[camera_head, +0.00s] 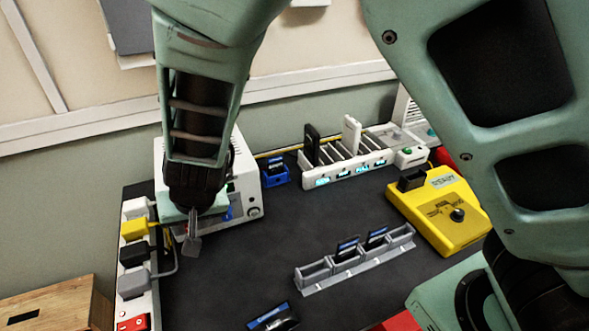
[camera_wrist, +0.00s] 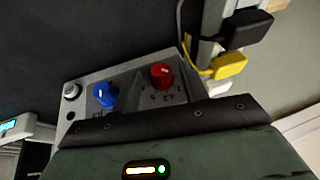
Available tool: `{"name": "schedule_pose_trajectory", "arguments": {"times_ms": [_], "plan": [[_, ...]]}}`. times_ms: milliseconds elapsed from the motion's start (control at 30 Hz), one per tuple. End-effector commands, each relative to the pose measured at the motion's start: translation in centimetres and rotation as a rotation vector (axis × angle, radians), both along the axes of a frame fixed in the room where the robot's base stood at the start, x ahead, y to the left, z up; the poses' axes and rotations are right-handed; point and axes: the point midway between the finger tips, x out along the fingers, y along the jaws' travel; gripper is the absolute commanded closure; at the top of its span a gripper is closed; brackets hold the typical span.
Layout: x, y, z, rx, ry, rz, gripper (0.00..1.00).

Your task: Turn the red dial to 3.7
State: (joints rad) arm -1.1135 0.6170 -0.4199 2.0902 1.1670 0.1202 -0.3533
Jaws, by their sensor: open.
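The red dial (camera_wrist: 161,76) shows in the wrist view on the sloping grey front panel of a bench unit, with small markings below it that are too blurred to read. A blue dial (camera_wrist: 104,95) is to its left on the same panel. In the head view the unit is a white box (camera_head: 243,170), and the arm hides the red dial there. My gripper (camera_head: 192,242) hangs in front of the box's left part, fingers pointing down. It is open and empty. A grey finger-like wedge shows between the dials in the wrist view. Contact with the red dial cannot be made out.
A power strip (camera_head: 155,300) with black and yellow plugs (camera_head: 133,229) and cables runs close on the left.

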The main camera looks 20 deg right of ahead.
Motion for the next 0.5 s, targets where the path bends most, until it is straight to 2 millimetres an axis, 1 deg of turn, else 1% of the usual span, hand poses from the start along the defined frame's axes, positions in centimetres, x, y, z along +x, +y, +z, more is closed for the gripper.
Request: {"name": "schedule_pose_trajectory", "arguments": {"times_ms": [33, 167, 200, 500], "plan": [[0.0, 0.0, 0.7, -0.017, 0.0, 0.002, 0.56], [-0.1, 0.1, 0.8, -0.05, -0.001, 0.001, 0.56], [-0.4, 0.0, 1.6, -0.043, -0.001, 0.001, 0.56], [-2.5, -0.9, 6.7, -0.042, -0.001, 0.001, 0.56]]}}
